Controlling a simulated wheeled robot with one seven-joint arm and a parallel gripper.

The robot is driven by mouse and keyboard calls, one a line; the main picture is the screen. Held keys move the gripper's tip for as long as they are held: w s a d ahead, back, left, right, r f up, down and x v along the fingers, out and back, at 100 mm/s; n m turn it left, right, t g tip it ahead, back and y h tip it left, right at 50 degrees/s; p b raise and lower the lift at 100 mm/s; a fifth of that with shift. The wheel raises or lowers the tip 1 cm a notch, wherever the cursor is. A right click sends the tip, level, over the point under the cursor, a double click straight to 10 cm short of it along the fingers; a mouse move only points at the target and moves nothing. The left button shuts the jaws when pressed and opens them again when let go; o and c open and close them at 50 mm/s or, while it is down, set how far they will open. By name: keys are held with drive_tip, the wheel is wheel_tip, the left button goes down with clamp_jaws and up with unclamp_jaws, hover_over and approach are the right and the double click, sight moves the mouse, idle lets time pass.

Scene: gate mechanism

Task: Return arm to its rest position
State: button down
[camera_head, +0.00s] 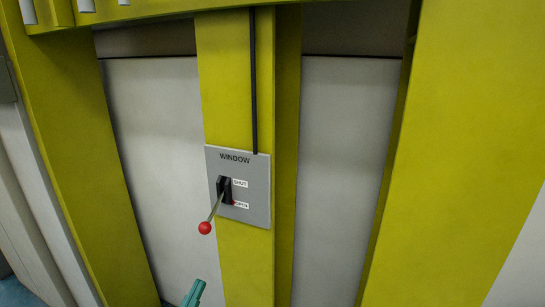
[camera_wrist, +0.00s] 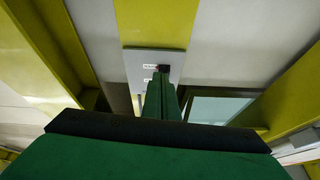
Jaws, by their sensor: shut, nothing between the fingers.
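My gripper (camera_head: 193,293) shows as a small teal tip at the bottom edge of the head view, below the lever panel and apart from it. In the wrist view its green fingers (camera_wrist: 163,98) are together, with nothing held between them. A grey panel (camera_head: 257,190) marked WINDOW is fixed to a yellow post. Its lever (camera_head: 216,205) has a red ball knob (camera_head: 205,227) and slants down and to the left from a black slot. The panel (camera_wrist: 134,58) is also ahead of the fingers in the wrist view, which hide part of it. Most of my arm is out of view.
The yellow post (camera_head: 226,60) carries a black cable (camera_head: 253,80) down to the panel. White wall panels (camera_head: 155,130) lie on both sides. Wide yellow columns (camera_head: 455,150) stand at left and right. A pale glassy pane (camera_wrist: 215,107) shows right of the fingers.

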drive_tip(key=s+d+f+n+g+y, duration=0.2)
drive_tip(key=s+d+f, duration=0.2)
drive_tip(key=f, duration=0.4)
drive_tip(key=s+d+f+n+g+y, duration=0.2)
drive_tip(key=s+d+f+n+y, duration=0.15)
drive_tip(key=f, duration=0.45)
drive_tip(key=s+d+f+n+g+y, duration=0.15)
drive_tip(key=s+d+f, duration=0.25)
drive_tip(key=f, duration=0.5)
drive_tip(key=s+d+f+g+y, duration=0.15)
drive_tip(key=s+d, duration=0.25)
drive_tip(key=s, duration=0.9)
drive_tip(key=s+d+r+m, duration=0.1)
drive_tip(key=s+d+r, duration=0.1)
drive_tip(key=s, duration=0.3)
drive_tip(key=s+d+r+m+h, duration=0.1)
drive_tip(key=s+d+r, duration=0.2)
drive_tip(key=s+r, duration=0.2)
drive_tip(key=shift+s+d+r+t, duration=0.15)
drive_tip(key=shift+s+t, duration=0.25)
drive_tip(key=shift+s, duration=0.35)
drive_tip(key=shift+w+h, duration=0.1)
drive_tip(key=shift+h, duration=0.15)
